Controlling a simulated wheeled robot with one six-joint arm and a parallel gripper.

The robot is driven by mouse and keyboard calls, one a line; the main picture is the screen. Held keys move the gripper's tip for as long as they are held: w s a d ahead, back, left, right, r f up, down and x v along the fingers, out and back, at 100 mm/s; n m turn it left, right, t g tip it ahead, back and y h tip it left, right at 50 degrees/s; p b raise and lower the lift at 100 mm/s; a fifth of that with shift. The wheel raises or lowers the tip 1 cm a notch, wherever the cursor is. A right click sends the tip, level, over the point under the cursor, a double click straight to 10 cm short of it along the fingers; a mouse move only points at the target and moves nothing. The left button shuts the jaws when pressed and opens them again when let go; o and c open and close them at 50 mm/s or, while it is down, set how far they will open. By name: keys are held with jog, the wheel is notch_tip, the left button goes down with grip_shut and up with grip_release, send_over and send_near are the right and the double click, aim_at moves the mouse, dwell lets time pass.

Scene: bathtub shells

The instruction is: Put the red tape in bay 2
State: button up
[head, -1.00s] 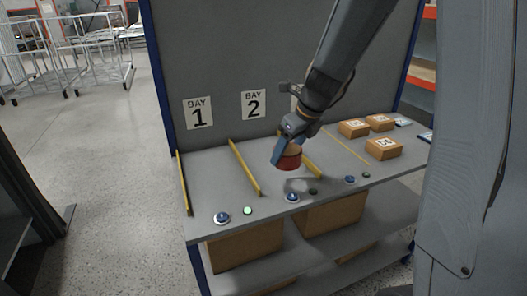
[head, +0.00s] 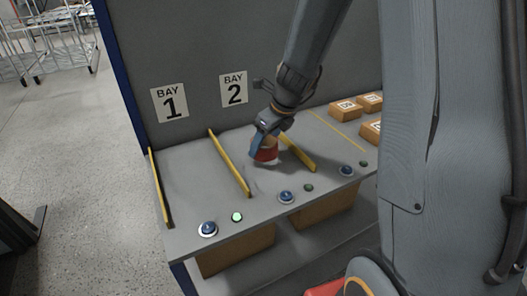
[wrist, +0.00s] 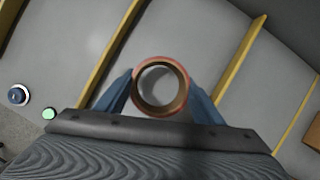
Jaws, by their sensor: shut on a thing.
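The red tape (head: 267,155) is a roll with a red outer side and a brown core. My gripper (head: 265,146) is shut on it, with one blue finger on each side in the wrist view. The tape ring (wrist: 160,64) is seen end-on there, between two yellow dividers. In the head view the tape is low over the grey shelf in bay 2, in front of the BAY 2 sign (head: 234,90). Whether it touches the shelf surface, I cannot tell.
Yellow dividers stand left (head: 230,165) and right (head: 298,152) of the tape. Bay 1, under its sign (head: 169,103), is empty. Blue buttons (head: 286,197) and small lamps line the front edge; bay 1's lamp (head: 237,217) glows green. Brown boxes (head: 346,107) sit at right.

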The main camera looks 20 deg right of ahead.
jog(key=shift+f+b, duration=0.3)
jog(key=shift+f, duration=1.2)
jog(key=shift+d+f, duration=0.1)
jog(key=shift+f, duration=0.05)
jog(key=o, duration=1.1)
jog(key=shift+c, duration=0.2)
